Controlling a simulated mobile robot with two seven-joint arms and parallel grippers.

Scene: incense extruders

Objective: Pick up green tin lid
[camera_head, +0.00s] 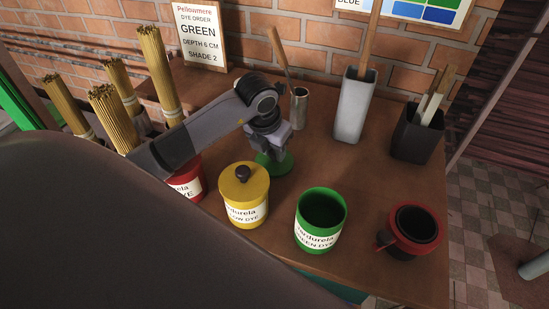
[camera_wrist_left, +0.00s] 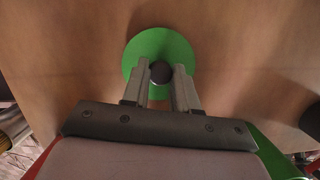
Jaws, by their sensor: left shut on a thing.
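The green tin lid (camera_head: 283,164) is a round green disc with a dark knob. In the head view it is under my left gripper (camera_head: 268,150), behind the tins. In the left wrist view the lid (camera_wrist_left: 143,50) lies beyond the fingers, and my left gripper (camera_wrist_left: 160,78) is shut on its dark knob (camera_wrist_left: 160,72). I cannot tell whether the lid touches the table. The green dye tin (camera_head: 321,215) stands uncovered at the front of the table. My right gripper is not in view.
The yellow tin (camera_head: 245,203) wears its lid. A red tin (camera_head: 190,184) is partly hidden by my arm. A grey holder (camera_head: 354,108) and black holder (camera_head: 416,137) stand behind.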

